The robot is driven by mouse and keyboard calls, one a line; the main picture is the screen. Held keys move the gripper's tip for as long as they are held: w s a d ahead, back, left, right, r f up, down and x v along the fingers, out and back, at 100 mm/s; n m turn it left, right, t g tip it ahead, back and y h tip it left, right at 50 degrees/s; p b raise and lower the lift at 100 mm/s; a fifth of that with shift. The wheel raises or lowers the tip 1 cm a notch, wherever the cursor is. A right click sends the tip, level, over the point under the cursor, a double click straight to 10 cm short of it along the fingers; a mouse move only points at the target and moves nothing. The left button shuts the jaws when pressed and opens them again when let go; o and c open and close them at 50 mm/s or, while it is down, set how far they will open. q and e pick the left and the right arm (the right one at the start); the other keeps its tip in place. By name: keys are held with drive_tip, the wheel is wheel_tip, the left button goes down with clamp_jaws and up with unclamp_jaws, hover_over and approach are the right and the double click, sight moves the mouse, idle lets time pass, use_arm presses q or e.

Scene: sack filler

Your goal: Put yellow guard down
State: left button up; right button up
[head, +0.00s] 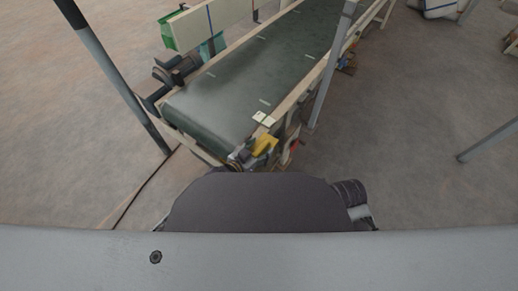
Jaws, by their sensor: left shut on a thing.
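The yellow guard (265,145) is a small yellow piece at the near right corner of the conveyor (225,115). My left gripper (243,156) shows small and dark just left of the guard, at the conveyor's near end. It is shut on the guard; its fingers are hard to make out, and my own dark body hides what lies below. I cannot tell whether the guard touches the conveyor frame. My right gripper is not in view.
The dark green belt runs away to the upper right between pale side rails. Grey posts (333,65) stand on the right and a darker post (115,75) on the left. A motor unit (178,68) sits at the belt's left side.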

use_arm(q)
drive_tip(key=shift+s+f, duration=0.1)
drive_tip(key=shift+f, duration=0.35)
drive_tip(key=o, duration=1.2)
drive_tip(key=shift+f, duration=0.25)
drive_tip(key=shift+c, duration=0.2)
drive_tip(key=shift+a, duration=0.1)
drive_tip(key=shift+r, duration=0.1)
